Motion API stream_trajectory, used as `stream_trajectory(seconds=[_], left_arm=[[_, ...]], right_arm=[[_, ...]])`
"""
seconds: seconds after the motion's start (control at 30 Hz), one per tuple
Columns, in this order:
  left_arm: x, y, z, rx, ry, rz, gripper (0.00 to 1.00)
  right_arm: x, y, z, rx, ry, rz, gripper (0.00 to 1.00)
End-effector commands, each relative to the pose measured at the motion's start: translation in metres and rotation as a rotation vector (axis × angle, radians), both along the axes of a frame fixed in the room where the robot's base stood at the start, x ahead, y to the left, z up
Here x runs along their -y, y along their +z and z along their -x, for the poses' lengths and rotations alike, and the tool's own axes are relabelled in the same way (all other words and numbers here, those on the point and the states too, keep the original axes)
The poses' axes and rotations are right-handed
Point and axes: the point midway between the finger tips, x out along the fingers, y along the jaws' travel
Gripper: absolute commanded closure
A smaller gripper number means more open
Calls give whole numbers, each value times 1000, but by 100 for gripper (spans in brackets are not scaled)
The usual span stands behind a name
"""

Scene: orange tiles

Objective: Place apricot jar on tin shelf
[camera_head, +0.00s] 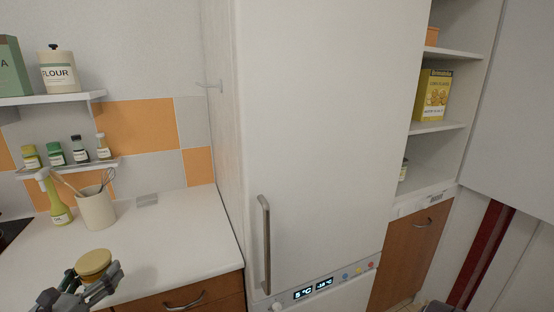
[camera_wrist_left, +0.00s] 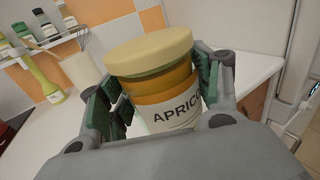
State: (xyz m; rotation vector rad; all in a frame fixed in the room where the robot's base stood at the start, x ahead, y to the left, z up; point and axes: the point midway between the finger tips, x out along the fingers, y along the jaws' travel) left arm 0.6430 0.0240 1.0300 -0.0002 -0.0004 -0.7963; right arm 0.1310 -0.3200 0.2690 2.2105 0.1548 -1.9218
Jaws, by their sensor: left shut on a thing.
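The apricot jar (camera_wrist_left: 155,88) has a cream lid, an orange body and a white label reading "APRICO". My left gripper (camera_wrist_left: 160,100) is shut on it, with green-padded fingers on both sides. In the head view the jar's lid (camera_head: 93,263) shows at the lower left, and my left gripper (camera_head: 92,284) holds it in front of the counter. Open shelves (camera_head: 436,126) stand right of the fridge. A yellow box (camera_head: 433,95) is on the middle one and a small tin (camera_head: 403,170) is on the lower one, partly hidden by the fridge.
The tall white fridge (camera_head: 320,130) with a vertical handle (camera_head: 265,245) stands between the counter (camera_head: 165,245) and the open shelves. A utensil crock (camera_head: 96,208) and green bottle (camera_head: 57,203) stand on the counter. Wall shelves hold a flour canister (camera_head: 58,72) and several spice jars.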

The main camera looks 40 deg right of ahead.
Motion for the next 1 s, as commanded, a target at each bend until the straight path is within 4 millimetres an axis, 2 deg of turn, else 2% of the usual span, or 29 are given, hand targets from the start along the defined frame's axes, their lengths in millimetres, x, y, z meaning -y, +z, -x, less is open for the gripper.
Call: stream_trajectory(seconds=[1.0], left_arm=[[-64, -70, 46, -3, 263, 4, 73]], right_arm=[[0, 0, 0, 0, 0, 0, 60]])
